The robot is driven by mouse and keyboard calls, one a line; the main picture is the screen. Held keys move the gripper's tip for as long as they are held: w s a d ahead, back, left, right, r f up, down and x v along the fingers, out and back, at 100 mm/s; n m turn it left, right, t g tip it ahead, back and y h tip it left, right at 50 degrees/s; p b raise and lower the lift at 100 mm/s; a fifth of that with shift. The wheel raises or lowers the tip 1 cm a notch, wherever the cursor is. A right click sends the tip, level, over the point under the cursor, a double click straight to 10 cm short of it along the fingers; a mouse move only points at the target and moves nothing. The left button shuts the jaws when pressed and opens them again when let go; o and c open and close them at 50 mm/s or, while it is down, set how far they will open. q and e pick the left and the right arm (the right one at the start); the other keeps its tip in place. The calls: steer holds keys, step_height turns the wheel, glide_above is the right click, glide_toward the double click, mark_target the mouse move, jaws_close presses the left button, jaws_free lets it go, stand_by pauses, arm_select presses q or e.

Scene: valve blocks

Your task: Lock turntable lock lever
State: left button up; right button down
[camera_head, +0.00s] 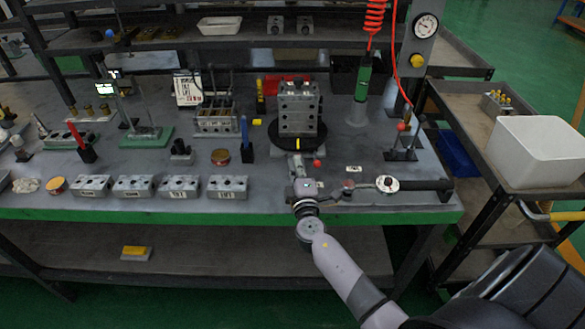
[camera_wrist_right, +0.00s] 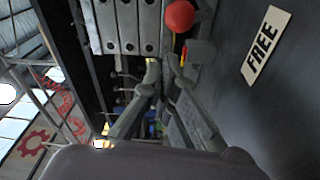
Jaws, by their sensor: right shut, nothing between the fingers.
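The grey valve block (camera_head: 298,108) stands on the black round turntable (camera_head: 283,138), which has a yellow mark on its front. The lock lever's red ball knob (camera_head: 317,163) sits in front of the turntable, slightly right. The knob also shows in the right wrist view (camera_wrist_right: 180,16), where the lever's stem is mostly hidden. A "FREE" label (camera_wrist_right: 266,46) lies to the right of the knob; it shows small in the head view (camera_head: 354,169). My right gripper (camera_head: 296,161) is shut and empty, just left of the knob. In the wrist view its fingertips (camera_wrist_right: 168,72) are below the knob. My left gripper is out of view.
A black-handled wrench (camera_head: 425,185) lies right of my gripper. Several small grey blocks (camera_head: 227,187) line the front edge to the left. A blue screwdriver (camera_head: 245,138) stands left of the turntable. A white bin (camera_head: 535,152) sits on the right cart.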

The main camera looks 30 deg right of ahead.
steer(key=shift+s+d, duration=0.65)
steer(key=shift+s, duration=0.1)
steer(key=shift+s+d, duration=0.1)
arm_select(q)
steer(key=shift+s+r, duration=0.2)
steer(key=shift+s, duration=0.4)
arm_select(e)
steer(key=shift+f, duration=0.1)
